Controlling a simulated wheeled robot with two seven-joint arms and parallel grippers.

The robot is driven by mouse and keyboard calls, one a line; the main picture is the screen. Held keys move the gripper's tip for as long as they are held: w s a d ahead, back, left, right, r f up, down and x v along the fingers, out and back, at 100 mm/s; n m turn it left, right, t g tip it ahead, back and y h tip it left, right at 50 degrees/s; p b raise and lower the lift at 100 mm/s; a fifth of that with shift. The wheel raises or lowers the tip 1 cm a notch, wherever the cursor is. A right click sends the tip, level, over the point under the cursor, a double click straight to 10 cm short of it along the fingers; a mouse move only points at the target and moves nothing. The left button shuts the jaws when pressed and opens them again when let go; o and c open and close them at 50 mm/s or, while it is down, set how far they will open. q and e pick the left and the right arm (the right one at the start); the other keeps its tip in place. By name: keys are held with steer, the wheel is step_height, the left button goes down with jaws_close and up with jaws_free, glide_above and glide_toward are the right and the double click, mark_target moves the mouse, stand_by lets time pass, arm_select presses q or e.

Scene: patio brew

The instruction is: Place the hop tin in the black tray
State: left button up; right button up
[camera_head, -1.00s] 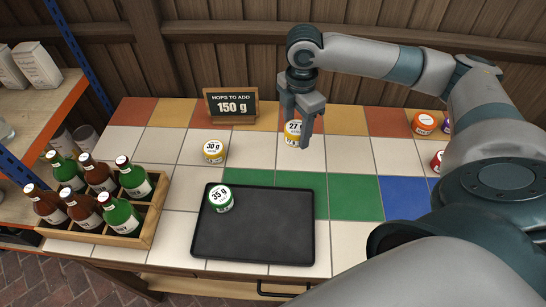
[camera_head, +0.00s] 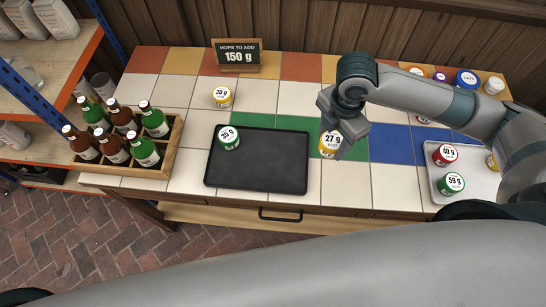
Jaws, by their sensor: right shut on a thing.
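The black tray (camera_head: 262,178) lies on the tiled table, with a green tin marked 35 g (camera_head: 229,138) at its back left corner. My right gripper (camera_head: 338,147) is shut on a yellow tin marked 27 g (camera_head: 329,144), to the right of the tray's right edge. The gripper covers part of this tin, and I cannot tell its height above the tiles. Another yellow tin, marked 30 g (camera_head: 221,97), stands on the tiles behind the tray. My left gripper is not in view.
A sign (camera_head: 237,57) reads "HOPS TO ADD 150 g". A wooden crate of bottles (camera_head: 165,165) stands at the left. A light tray (camera_head: 470,187) at the right holds a red 40 g tin (camera_head: 445,155) and a green 59 g tin (camera_head: 451,184). Most of the black tray is bare.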

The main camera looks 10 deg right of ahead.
steer(key=shift+s, duration=0.3)
steer(key=shift+w+a, duration=0.1)
steer(key=shift+w, duration=0.05)
steer(key=p, duration=0.3)
glide_above(291, 147)
step_height(291, 147, down, 7)
steer(key=shift+f, duration=0.1)
step_height(291, 147, down, 3)
steer(key=shift+f+p, duration=0.15)
steer(key=shift+p, duration=0.75)
steer(key=shift+f, duration=0.3)
